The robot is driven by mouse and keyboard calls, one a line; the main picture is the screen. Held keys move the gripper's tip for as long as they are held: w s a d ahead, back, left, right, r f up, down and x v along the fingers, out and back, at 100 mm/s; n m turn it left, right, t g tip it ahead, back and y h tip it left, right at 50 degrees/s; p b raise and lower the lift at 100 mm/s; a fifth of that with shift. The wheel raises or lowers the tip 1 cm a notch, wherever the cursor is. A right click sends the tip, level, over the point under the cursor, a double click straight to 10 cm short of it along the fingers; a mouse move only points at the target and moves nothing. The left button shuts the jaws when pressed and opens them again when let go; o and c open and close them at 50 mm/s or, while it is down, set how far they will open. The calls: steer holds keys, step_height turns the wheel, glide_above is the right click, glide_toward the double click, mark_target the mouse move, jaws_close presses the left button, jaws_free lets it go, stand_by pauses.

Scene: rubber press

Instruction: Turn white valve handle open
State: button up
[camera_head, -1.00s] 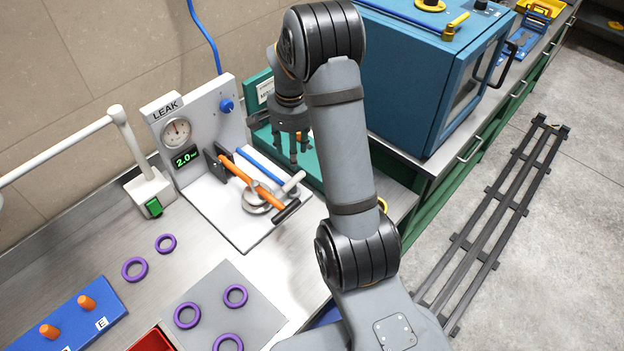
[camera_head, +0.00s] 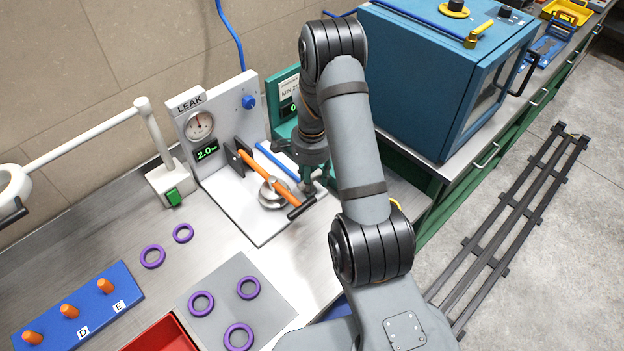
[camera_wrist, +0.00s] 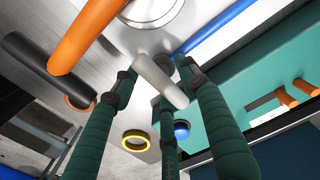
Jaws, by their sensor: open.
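The white valve handle (camera_wrist: 160,80) is a short pale cylinder in the middle of the wrist view. My gripper's green fingers (camera_wrist: 158,92) are open around it, with fingers on both sides of it; I cannot tell whether they touch it. In the head view my gripper (camera_head: 310,182) is low over the right part of the white leak-test base (camera_head: 228,205) and hides the handle. An orange lever (camera_head: 258,167) with a black grip runs beside my gripper; it also shows in the wrist view (camera_wrist: 85,35).
The leak panel (camera_head: 232,120) has a dial, a green display and a blue knob (camera_head: 248,101). A blue rod (camera_head: 276,160) lies by the orange lever. A green station (camera_head: 285,105) and a blue oven (camera_head: 430,90) stand behind to the right. Purple rings (camera_head: 201,303) lie in front.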

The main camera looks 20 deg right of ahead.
steer(key=shift+f, duration=0.15)
steer(key=shift+c, duration=0.8)
jaws_close()
